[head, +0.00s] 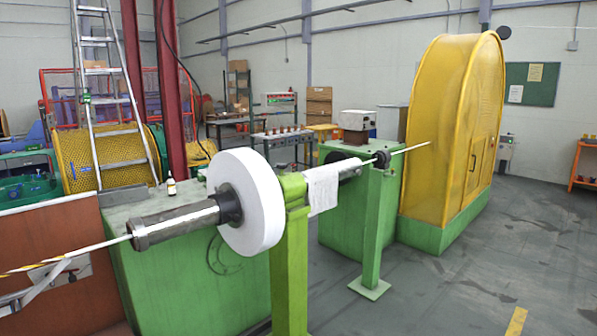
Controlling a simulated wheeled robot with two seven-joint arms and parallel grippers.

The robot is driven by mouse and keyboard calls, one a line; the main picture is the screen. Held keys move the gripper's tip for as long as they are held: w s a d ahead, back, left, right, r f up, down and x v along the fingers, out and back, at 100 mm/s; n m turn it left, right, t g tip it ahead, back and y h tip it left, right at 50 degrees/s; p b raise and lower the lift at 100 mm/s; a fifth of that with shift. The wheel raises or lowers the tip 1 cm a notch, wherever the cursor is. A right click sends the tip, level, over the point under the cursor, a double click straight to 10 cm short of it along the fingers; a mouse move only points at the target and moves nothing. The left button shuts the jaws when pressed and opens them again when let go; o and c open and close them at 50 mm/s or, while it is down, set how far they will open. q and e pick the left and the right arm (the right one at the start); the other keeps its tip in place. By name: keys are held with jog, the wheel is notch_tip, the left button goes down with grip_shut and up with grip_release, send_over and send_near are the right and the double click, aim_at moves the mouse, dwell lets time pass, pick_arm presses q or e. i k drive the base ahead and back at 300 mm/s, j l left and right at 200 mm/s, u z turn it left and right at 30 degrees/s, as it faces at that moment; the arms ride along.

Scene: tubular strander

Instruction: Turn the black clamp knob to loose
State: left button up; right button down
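No part is plainly recognisable as the black clamp knob at this distance. A black hub (229,205) sits against the near face of the large white roll (262,200), at the end of the steel tube (175,222). A small dark fitting (283,168) is on top of the green post (290,250), just behind the roll. A dark round collar (382,159) sits on the line at the farther green post (375,220). Which of these, if any, is the knob, and its setting, I cannot tell. Neither of my grippers is in view.
A green cabinet (165,280) stands below the tube. A grey lever-like part (45,283) is in front of the brown panel (60,235) at left. A yellow guard housing (450,140) stands at right. A ladder (105,100) leans behind. The floor at lower right is clear.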

aim_at(281, 166)
jog(key=i+j, duration=0.2)
jog(key=i, duration=0.15)
jog(key=i+j, duration=0.2)
jog(key=i+l+u, duration=0.1)
jog(key=i+l, duration=0.35)
jog(key=i+l+u, duration=0.1)
jog(key=i+l, duration=0.35)
jog(key=l, duration=0.25)
